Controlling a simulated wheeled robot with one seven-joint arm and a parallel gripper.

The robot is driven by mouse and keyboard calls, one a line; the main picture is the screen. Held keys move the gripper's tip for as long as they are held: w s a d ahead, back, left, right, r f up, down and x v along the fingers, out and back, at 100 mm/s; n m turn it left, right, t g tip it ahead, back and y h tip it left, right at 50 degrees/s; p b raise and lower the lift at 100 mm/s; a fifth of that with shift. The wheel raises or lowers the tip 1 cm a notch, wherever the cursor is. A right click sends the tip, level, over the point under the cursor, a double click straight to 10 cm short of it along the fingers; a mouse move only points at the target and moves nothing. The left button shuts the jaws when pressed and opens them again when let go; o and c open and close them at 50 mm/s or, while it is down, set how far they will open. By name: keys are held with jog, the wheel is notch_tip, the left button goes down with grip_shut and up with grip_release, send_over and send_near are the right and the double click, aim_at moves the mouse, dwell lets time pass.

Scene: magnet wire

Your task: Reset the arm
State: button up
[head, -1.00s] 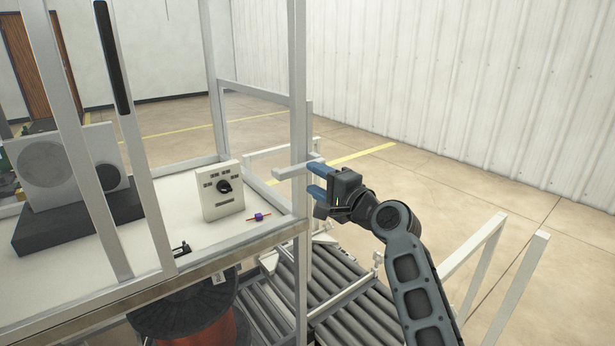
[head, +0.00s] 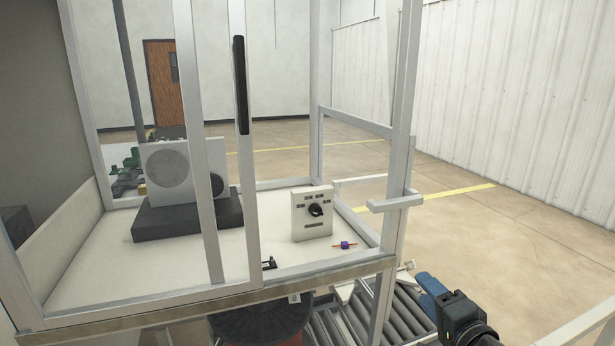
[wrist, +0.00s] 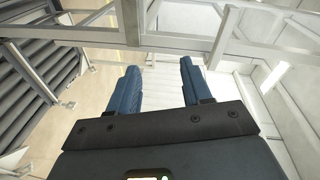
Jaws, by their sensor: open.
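My gripper (head: 427,289) is at the lower right of the head view, with blue fingers on a black body. It is empty and sits in front of the cabinet frame's right post, beside the roller conveyor. In the wrist view my gripper (wrist: 160,88) shows both blue fingers spread apart with nothing between them. Most of my arm is out of the head view.
A metal-framed cabinet (head: 404,130) with a bar handle (head: 394,202) stands ahead. Inside are a white control box with a black knob (head: 312,213), a small purple part (head: 345,245) and a grey machine (head: 185,172). A roller conveyor (head: 400,310) runs below. Open floor lies right.

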jog(key=s+f+n+g+h, duration=0.1)
jog(key=s+f+n+h, duration=0.3)
jog(key=s, duration=0.9)
jog(key=s+f+n+y, duration=0.1)
jog(key=s+f, duration=0.5)
jog(key=s, duration=0.7)
jog(key=s+a+r+n, duration=0.1)
jog(key=s+r+n, duration=0.3)
jog(key=s, duration=0.7)
jog(key=s+a+r+n, duration=0.1)
jog(key=s+r+n, duration=0.3)
jog(key=s+r, duration=0.3)
jog(key=shift+s+a+g, duration=0.25)
jog(key=shift+s+g, duration=0.05)
jog(key=shift+s, duration=2.1)
